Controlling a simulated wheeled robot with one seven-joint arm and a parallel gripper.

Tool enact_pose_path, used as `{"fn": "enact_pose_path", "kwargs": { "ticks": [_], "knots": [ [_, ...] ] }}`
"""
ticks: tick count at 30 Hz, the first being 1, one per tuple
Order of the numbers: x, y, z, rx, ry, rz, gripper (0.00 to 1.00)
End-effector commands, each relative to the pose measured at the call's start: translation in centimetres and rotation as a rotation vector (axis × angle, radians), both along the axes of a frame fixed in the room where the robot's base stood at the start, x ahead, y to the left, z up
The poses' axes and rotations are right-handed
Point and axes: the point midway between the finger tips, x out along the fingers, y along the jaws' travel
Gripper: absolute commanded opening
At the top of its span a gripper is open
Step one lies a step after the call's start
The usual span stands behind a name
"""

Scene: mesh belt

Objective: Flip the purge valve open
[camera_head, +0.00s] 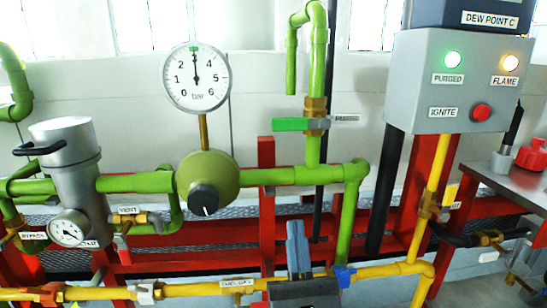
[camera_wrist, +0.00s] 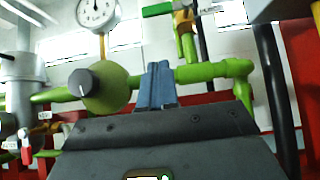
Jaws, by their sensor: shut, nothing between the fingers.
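The purge valve has a flat green lever (camera_head: 290,124) on a brass body (camera_head: 315,108) in the upright green pipe. The lever lies level, crosswise to the pipe, pointing left; a small blurred label (camera_head: 347,118) is beside it. In the wrist view the lever (camera_wrist: 157,10) shows at the top edge with its brass body (camera_wrist: 184,20). My gripper (camera_head: 296,228) has blue fingers pressed together, pointing up and empty. It is below the valve and apart from it. In the wrist view the gripper (camera_wrist: 158,70) stands in front of the level green pipe.
A round bar gauge (camera_head: 196,77) and a green regulator with a black knob (camera_head: 205,196) are left of the valve. A grey panel (camera_head: 410,85) with glowing PURGED and FLAME lamps is at right. A yellow fuel gas pipe (camera_head: 200,289) runs low. Open space surrounds the lever's left end.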

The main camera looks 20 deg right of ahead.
Motion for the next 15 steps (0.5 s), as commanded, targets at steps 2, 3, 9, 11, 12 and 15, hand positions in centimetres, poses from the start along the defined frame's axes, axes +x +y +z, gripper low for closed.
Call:
{"fn": "enact_pose_path", "kwargs": {
  "ticks": [2,3,9,11,12,15],
  "knots": [
    [0.0,0.0,0.0,0.001,0.0,0.001,0.0],
    [0.0,0.0,0.0,0.001,0.0,0.001,0.0],
    [0.1,0.0,0.1,-0.001,0.0,-0.001,0.0],
    [0.2,-0.1,0.3,-0.001,0.0,-0.001,0.0],
    [0.4,-0.2,0.6,0.0,-0.001,-0.001,0.0],
    [1.3,-0.4,1.6,-0.001,-0.001,-0.002,0.0]
  ]
}}
